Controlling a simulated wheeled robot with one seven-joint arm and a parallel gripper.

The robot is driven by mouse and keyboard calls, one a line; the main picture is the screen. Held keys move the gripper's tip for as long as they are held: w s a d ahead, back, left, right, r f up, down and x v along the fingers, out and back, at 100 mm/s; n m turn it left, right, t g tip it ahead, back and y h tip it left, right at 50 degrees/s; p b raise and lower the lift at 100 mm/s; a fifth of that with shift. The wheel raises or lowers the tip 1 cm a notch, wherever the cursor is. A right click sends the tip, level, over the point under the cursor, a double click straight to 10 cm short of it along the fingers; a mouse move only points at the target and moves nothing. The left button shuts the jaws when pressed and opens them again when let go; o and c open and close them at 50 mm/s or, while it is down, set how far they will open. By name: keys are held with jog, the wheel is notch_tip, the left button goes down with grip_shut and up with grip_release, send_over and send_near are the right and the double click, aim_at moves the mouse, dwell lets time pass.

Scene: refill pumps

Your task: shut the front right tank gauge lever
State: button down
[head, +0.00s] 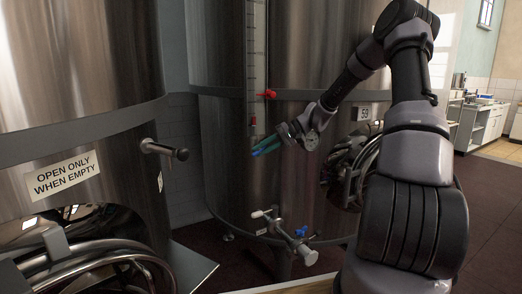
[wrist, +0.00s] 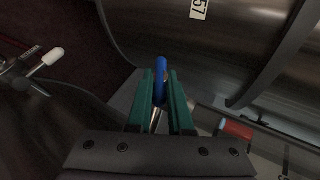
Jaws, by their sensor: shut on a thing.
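The front right tank (head: 315,50) is a large steel cylinder with a clear gauge tube (head: 257,45) on its front. A red lever (head: 267,95) sticks out to the right of the tube; a red lever also shows in the wrist view (wrist: 237,130), beside my gripper. My gripper (head: 267,146), with green fingers, is at the tank's front below the red lever. In the wrist view its fingers (wrist: 161,95) are closed on a blue lever handle (wrist: 161,70) on a metal stem. The fingers hide much of the handle, and its mount is not clear in the head view.
A lower tap with a white handle (head: 262,213) and a blue handle (head: 302,231) projects below my gripper. Another tank (head: 75,80) with a projecting rod (head: 163,149) stands at left.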

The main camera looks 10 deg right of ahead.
jog(key=y, duration=0.2)
jog(key=m+y, duration=0.1)
jog(key=y, duration=0.2)
jog(key=shift+f+m, duration=0.2)
jog(key=shift+m, duration=0.1)
jog(key=shift+y, duration=0.3)
jog(key=c, duration=0.8)
grip_release()
jog(key=shift+c, duration=0.2)
jog(key=shift+r, duration=0.1)
